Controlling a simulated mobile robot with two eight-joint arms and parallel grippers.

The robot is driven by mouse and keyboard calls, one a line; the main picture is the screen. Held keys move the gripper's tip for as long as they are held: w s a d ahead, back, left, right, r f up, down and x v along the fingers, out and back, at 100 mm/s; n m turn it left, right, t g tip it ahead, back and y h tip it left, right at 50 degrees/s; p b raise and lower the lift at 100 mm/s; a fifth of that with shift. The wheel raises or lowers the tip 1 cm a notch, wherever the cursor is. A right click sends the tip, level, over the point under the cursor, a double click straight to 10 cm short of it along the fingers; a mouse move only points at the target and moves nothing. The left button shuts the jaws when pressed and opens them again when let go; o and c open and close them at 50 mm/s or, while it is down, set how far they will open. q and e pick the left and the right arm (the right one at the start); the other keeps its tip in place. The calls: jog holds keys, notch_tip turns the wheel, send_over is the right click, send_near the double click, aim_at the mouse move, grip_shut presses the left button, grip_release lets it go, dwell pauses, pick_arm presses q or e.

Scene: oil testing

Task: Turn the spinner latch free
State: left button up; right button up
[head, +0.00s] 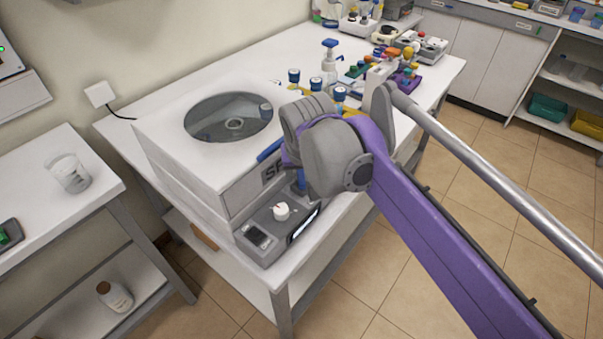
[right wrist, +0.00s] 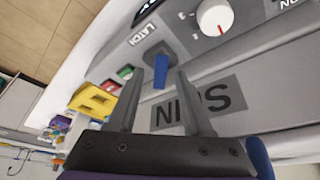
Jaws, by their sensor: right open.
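The spinner (head: 175,160) is a white box with a round dark window on top and a grey control panel at its lower front. Its latch (right wrist: 160,70) is a small blue lever on a grey block, beside the word LATCH, in the right wrist view. My right gripper (right wrist: 158,78) is open, with one finger on each side of the blue lever. Whether either finger touches it I cannot tell. In the head view my right wrist hides the fingers and part of the spinner's front. My left gripper is not in view.
A white knob (head: 282,211) sits on the panel near the latch. A blue handle (head: 268,150) sticks out at the spinner's front. Blue-capped bottles (head: 316,84) and coloured racks stand behind my wrist. A side table (head: 95,200) with a beaker (head: 70,173) is at the left.

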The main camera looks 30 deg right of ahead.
jog(key=shift+c, duration=0.2)
grip_shut()
jog(key=shift+d+r+n+y+p, duration=0.15)
jog(key=shift+n+y+p, duration=0.25)
jog(key=shift+n+p, duration=0.6)
jog(key=shift+d+n+y+p, duration=0.1)
jog(key=shift+n+y+p, duration=0.4)
jog(key=shift+n+p, duration=0.55)
jog(key=n+p, duration=0.1)
jog(key=n, duration=0.1)
jog(key=n+y+p, duration=0.1)
jog(key=n, duration=0.1)
jog(key=shift+d+n+y, duration=0.1)
jog(key=shift+n+y, duration=0.15)
jog(key=shift+y, duration=0.05)
